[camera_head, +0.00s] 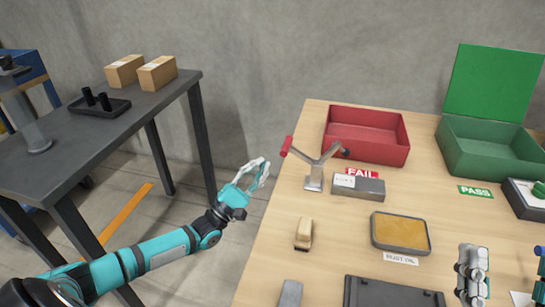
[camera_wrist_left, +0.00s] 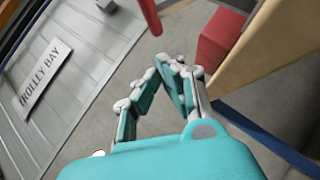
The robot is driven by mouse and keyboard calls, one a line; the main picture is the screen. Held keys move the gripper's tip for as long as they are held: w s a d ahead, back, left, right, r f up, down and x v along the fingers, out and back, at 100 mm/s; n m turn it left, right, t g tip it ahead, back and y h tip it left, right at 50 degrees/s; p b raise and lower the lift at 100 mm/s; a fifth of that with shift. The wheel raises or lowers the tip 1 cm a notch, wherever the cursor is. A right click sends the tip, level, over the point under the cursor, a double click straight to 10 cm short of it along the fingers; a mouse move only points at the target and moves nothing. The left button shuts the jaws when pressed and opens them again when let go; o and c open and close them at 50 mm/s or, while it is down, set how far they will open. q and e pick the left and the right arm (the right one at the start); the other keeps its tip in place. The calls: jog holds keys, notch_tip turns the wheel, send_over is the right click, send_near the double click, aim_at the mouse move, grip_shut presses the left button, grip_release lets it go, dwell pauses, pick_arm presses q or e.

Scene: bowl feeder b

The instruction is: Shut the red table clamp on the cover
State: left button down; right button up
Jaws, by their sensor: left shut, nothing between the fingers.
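The table clamp (camera_head: 314,181) stands near the left edge of the wooden table in the head view. Its red handle (camera_head: 287,145) leans up and out to the left, and its arm rises to the right to a dark tip, so it looks open. A grey block with a pale top patch (camera_head: 371,188), possibly the cover, lies just right of the clamp base. My left gripper (camera_head: 262,174) is shut and empty, off the table's left edge, left of and below the handle. Its closed fingers also show in the left wrist view (camera_wrist_left: 181,66). My right gripper (camera_head: 473,272) is at the lower right, its fingers unclear.
A red bin (camera_head: 367,136) and an open green box (camera_head: 490,147) stand at the back. A yellow-topped tray (camera_head: 400,234) and a small wooden-looking block (camera_head: 304,234) lie in front. A dark side table (camera_head: 90,125) stands at left, with floor between.

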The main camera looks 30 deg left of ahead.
pick_arm(q)
jog(key=shift+w+d+r, duration=0.3)
jog(key=shift+d+r, duration=0.2)
jog(key=shift+r, duration=0.15)
jog(key=shift+w+d+r, duration=0.3)
jog(key=shift+d+r, duration=0.2)
jog(key=shift+r, duration=0.1)
jog(key=shift+w+d+r, duration=0.3)
jog(key=shift+d+r, duration=0.2)
jog(key=shift+r, duration=0.15)
jog(key=shift+w, duration=0.1)
